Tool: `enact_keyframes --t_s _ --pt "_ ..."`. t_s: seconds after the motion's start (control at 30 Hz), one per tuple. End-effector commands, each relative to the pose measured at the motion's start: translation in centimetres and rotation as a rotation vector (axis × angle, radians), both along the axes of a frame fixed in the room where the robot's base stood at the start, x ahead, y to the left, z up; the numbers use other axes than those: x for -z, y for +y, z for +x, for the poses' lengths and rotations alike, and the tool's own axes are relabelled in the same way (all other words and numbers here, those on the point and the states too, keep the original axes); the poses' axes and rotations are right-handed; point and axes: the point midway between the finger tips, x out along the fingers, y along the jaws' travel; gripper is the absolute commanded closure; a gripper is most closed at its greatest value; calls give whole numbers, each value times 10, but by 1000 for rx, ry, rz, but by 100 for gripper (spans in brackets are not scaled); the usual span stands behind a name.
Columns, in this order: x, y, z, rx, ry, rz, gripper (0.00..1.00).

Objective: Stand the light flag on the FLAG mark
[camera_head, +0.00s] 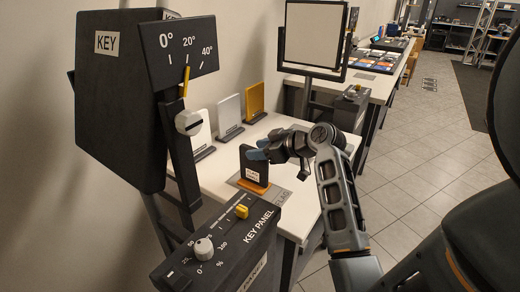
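The light flag (247,168) is a small dark upright panel with a white label and an orange-brown foot. It stands upright on the white table, at the grey FLAG mark (279,197), whose lettering shows to the right of the foot. The foot hides part of the mark, so I cannot tell how well it is centred.
The KEY lamp box (120,95) with its angle dial (180,52) stands at left. The KEY PANEL (225,240) with knob and yellow slider is in front. White and yellow upright plates (229,113) stand behind the flag. A framed screen (313,36) stands further back. Tiled floor at right is clear.

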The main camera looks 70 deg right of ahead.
Motion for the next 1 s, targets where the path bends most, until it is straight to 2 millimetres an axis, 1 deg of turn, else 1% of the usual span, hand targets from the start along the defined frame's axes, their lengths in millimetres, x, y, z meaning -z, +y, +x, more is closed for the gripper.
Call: enact_keyframes --t_s 0.2,0.33,0.37,0.43,0.8,0.9,1.0 --pt "-1 0 0 0 0 0 54" --pt "-8 0 0 1 0 0 54" --pt "-7 0 -4 2 -1 -1 54" --pt "-10 2 -13 3 -1 -2 54" --pt "-44 19 -77 2 -1 -2 54" --pt "-51 22 -90 3 0 -1 54" --pt "-55 25 -98 1 0 0 54"
